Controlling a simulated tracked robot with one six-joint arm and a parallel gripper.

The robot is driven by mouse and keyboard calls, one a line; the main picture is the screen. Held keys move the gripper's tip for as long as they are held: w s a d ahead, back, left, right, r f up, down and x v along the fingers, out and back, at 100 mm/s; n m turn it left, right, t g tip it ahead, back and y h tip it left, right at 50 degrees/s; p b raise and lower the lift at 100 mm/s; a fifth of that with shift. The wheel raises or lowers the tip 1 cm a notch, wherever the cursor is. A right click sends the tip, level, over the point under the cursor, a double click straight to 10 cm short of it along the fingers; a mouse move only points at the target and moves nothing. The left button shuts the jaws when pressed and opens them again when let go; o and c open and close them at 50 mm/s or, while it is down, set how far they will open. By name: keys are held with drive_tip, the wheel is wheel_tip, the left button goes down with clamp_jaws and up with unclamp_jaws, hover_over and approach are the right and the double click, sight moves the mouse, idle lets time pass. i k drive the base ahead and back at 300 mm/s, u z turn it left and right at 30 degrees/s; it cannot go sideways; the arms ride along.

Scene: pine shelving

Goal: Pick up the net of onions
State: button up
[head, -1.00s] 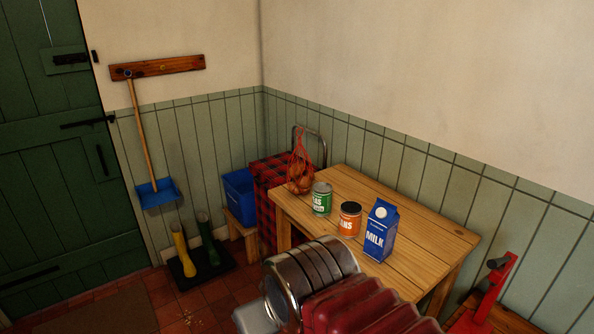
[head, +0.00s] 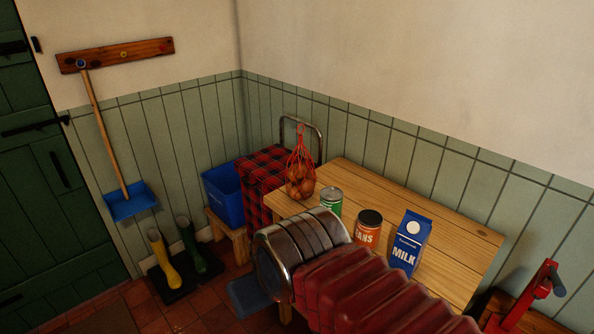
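The net of onions (head: 300,181) is a red mesh bag of brown onions with its top gathered upward. It sits at the far left corner of the wooden table (head: 390,190), in front of a metal rail. The end of my arm (head: 300,250), a ribbed metal cuff with a red bellows sleeve behind it, is in the lower middle, in front of the table's near edge. A grey-blue piece, seemingly part of my gripper (head: 250,297), shows below the cuff, apart from the net. The fingertips cannot be made out, and neither can any grip.
A green tin (head: 331,202), an orange tin (head: 368,228) and a milk carton (head: 411,241) stand on the table, right of the net. A red checked cloth (head: 262,180) and blue bin (head: 223,195) are to its left. Boots (head: 165,260) stand on the floor.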

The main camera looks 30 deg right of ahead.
sight(303, 181)
drive_tip(key=z, duration=0.15)
drive_tip(key=i, duration=1.3)
drive_tip(key=z, duration=0.15)
